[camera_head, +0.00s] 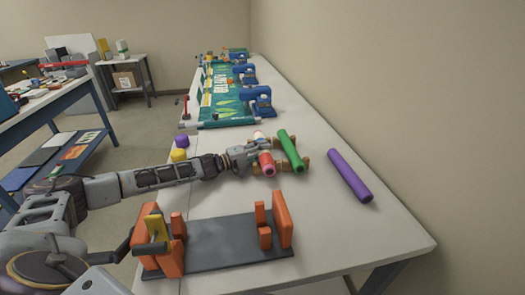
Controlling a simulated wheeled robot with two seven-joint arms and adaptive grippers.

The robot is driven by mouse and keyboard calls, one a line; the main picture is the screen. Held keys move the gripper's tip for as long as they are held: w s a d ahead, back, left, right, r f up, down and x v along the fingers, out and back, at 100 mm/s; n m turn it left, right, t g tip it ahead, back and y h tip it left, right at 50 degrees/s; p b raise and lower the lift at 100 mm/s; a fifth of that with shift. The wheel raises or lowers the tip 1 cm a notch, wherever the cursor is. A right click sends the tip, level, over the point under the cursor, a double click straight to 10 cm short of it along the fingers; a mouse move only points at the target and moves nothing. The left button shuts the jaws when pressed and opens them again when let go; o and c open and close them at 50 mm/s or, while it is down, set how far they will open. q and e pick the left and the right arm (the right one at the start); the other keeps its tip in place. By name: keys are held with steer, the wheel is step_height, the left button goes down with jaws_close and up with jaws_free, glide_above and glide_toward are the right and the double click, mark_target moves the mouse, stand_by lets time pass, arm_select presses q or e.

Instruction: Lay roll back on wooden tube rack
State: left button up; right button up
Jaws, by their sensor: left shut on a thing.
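My left gripper (252,156) reaches in from the left and is shut on a red roll (266,160), which shows a pinkish near end. The fingers hide part of the roll. It is at the wooden tube rack (305,157), of which only small brown pieces show. I cannot tell whether the red roll touches the rack. A green roll (288,149) lies on the rack, right of the red roll and roughly parallel to it. A purple roll (350,177) lies on the table farther right, apart from the rack. My right gripper is not in view.
An orange-ended stand with a dark base (225,243) is on the near table (345,235). Purple (181,141) and yellow (178,155) pieces are by the left edge. Green mats and blue machines (258,101) fill the far table. The wall is right.

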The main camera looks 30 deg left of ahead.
arm_select(q)
steer(key=o, duration=1.2)
steer(key=shift+s+f, duration=0.1)
steer(key=shift+f, duration=0.15)
steer(key=shift+r, duration=5.45)
